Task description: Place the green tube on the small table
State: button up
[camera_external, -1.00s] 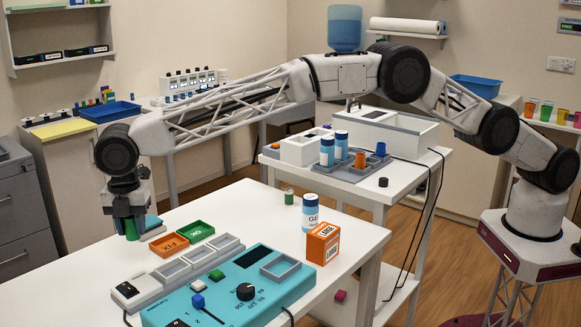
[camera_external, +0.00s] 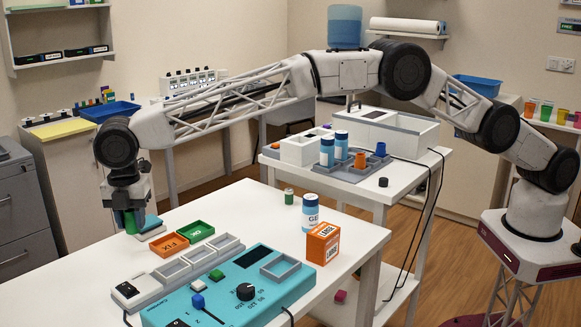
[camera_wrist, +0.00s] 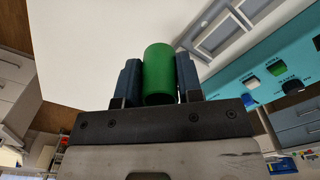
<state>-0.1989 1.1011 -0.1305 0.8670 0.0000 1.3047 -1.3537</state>
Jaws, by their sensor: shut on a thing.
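The green tube (camera_wrist: 159,75) is held between the two dark fingers of my gripper (camera_wrist: 159,82) in the wrist view. In the external view my gripper (camera_external: 131,220) is at the left edge of the white table, pointing down, with the green tube (camera_external: 130,222) showing between its fingers. The tube looks upright there. I cannot tell whether its lower end touches the tabletop. The white table (camera_external: 240,215) in front carries the teal panel. A second white table (camera_external: 400,200) stands behind it; the frames do not show which is the small table.
By my gripper are a teal and white stack (camera_external: 150,223), an orange tray (camera_external: 169,244) and a green tray (camera_external: 195,231). The teal panel (camera_external: 235,290), blue-white bottle (camera_external: 310,213), orange box (camera_external: 322,243) and small green-banded jar (camera_external: 289,196) stand to the right. The tabletop's back middle is clear.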

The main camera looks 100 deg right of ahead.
jog(key=s+d+f+m, duration=0.1)
jog(key=s+d+m, duration=0.3)
jog(key=d+m, duration=0.2)
jog(key=s+d+f+m, duration=0.2)
jog(key=s+d+m, duration=0.3)
jog(key=d, duration=0.5)
jog(key=s+d+f+m, duration=0.2)
jog(key=s+d+m, duration=0.3)
jog(key=d, duration=0.3)
jog(key=shift+s+d+m, duration=0.1)
jog(key=shift+s+m, duration=0.05)
jog(key=shift+m, duration=0.75)
